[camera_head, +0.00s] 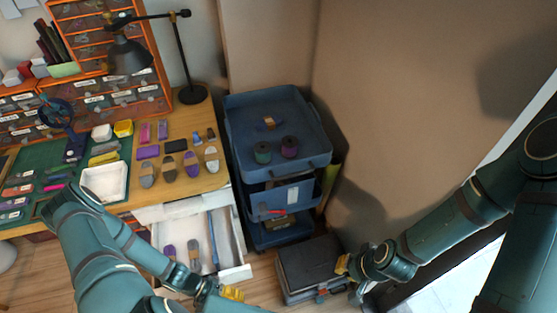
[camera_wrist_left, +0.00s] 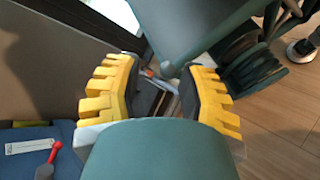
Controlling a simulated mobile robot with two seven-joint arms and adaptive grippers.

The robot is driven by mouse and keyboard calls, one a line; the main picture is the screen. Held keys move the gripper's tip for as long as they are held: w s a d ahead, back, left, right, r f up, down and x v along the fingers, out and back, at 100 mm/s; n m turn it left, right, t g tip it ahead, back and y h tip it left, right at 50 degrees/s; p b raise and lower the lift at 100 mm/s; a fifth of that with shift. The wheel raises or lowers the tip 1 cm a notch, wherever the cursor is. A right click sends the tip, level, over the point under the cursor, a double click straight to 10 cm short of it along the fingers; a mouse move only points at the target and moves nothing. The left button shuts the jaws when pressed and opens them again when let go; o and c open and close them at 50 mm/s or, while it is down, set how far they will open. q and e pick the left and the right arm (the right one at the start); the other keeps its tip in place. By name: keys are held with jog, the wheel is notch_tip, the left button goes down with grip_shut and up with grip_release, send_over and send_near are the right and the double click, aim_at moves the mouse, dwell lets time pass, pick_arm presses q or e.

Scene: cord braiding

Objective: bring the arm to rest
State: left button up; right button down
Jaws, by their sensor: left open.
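My left arm comes in from the left of the head view and bends over the desk front. Its gripper (camera_head: 232,294), with yellow fingers, is low in the picture, below the open drawer (camera_head: 236,272). In the left wrist view the two yellow fingers (camera_wrist_left: 160,78) stand wide apart with nothing held between them. My right arm comes in from the right. Its gripper (camera_head: 347,270) is beside the dark toolbox (camera_head: 308,262); its fingers are too small and partly hidden to tell whether they are open.
The wooden desk (camera_head: 205,118) holds a white tray (camera_head: 104,182), several small items, a black lamp (camera_head: 130,55) and orange drawer units (camera_head: 105,97).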

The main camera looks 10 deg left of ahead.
pick_arm(q)
jog(key=w+d+r+m+t+y, duration=0.1)
jog(key=w+d+r+m+y, duration=0.1)
jog(key=w+r, duration=0.4)
jog(key=w+d+r+m+t+y, duration=0.1)
jog(key=w+d+r+m+y, duration=0.2)
jog(key=r, duration=0.7)
jog(key=w+d+y, duration=0.2)
jog(key=w+d, duration=0.2)
jog(key=shift+d+r+m+y, duration=0.2)
jog(key=shift+r+m+y, duration=0.1)
jog(key=shift+r, duration=0.05)
